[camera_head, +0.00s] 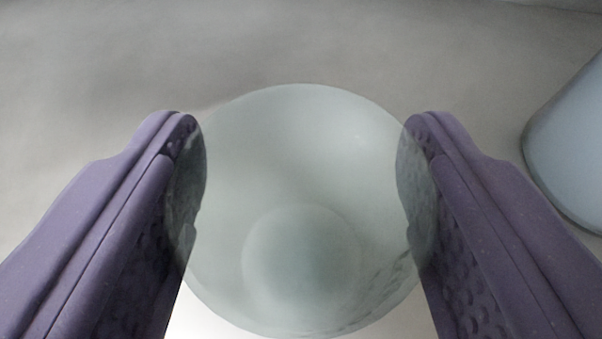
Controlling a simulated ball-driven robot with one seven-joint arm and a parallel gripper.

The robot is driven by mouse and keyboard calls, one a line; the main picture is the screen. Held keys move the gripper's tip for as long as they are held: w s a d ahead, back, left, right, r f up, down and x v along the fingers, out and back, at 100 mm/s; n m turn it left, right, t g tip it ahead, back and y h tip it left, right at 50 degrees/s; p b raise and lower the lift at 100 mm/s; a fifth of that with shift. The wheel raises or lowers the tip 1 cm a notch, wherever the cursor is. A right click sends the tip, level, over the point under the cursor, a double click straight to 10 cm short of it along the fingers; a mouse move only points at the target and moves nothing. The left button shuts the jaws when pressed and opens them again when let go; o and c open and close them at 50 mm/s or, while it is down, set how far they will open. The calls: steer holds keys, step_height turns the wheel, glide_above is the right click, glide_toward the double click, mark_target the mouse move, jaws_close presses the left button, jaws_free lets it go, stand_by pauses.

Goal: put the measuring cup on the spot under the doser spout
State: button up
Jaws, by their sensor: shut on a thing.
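The measuring cup (300,180) is a clear, pale greenish round vessel in the middle of the view. I look down into it, and its smaller round base shows through toward the bottom of the picture. My gripper (302,165) has purple fingers on the left and right sides of the cup, shut on it. The fingertips overlap the cup's left and right edges. I cannot tell whether the cup touches the surface below. The doser spout and the spot under it are not in view.
A pale blue rounded object (572,150) stands at the right edge, cut off by the frame, a short way from my right finger. The grey surface (200,55) beyond the cup and to the left is bare.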

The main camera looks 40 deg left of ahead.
steer(key=shift+f+b, duration=0.6)
steer(key=shift+b, duration=0.1)
steer(key=o, duration=1.3)
